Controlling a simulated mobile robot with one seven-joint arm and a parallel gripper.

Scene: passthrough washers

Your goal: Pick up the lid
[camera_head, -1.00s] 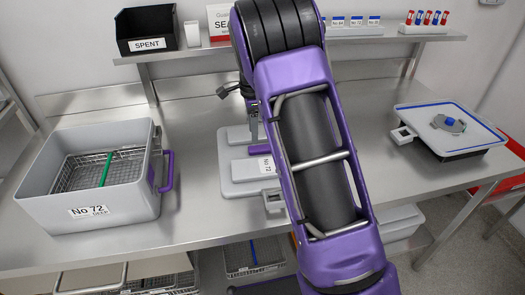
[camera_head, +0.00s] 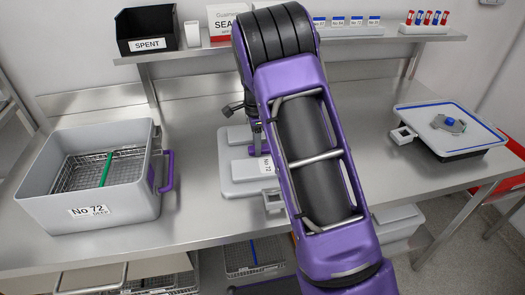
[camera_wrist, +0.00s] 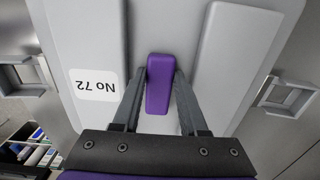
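The lid (camera_head: 233,183) is a grey, ribbed plate labelled No 72, lying flat on the metal table right of the grey box. It fills much of the wrist view (camera_wrist: 90,35), with its purple handle (camera_wrist: 160,80) upright in the middle. My gripper (camera_wrist: 163,75) is over the lid, one finger on each side of the handle. The fingers are spread, with narrow gaps beside the handle's near end; contact at the fingertips is unclear. In the head view my arm hides the lid's right part and most of the gripper.
The grey box (camera_head: 115,205) labelled No 72 holds a wire basket (camera_head: 75,178) with a green bar. A grey, blue-edged tray (camera_head: 470,140) stands at right. A shelf behind carries a black SPENT bin (camera_head: 146,30) and small racks. Bare table lies between box and lid.

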